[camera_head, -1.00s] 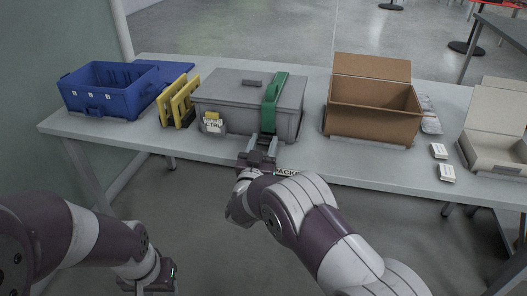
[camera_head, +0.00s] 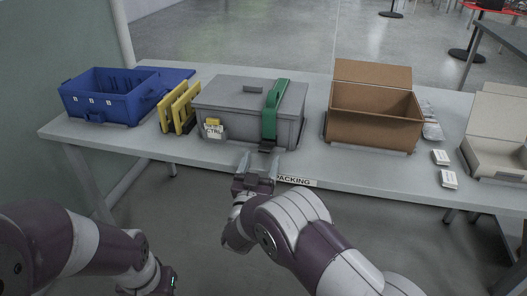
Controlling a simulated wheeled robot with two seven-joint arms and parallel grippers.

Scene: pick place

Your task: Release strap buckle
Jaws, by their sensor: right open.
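A grey lidded box (camera_head: 232,98) stands closed near the middle of the table. A green strap (camera_head: 270,118) runs over the right part of its lid and down the front. A dark buckle piece (camera_head: 267,149) shows at the strap's lower end, by the foot of the box. My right gripper (camera_head: 259,161) is open and empty at the table's front edge, just short of the buckle and apart from it. My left gripper (camera_head: 160,280) is low at the bottom left, far from the box; its fingers are not clear.
A blue crate (camera_head: 98,104) and yellow frames (camera_head: 178,110) stand left of the box. An open cardboard box (camera_head: 372,130) stands to its right, then small white boxes (camera_head: 449,179) and a pale open carton (camera_head: 496,160). A packing label (camera_head: 298,181) is on the table's front edge.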

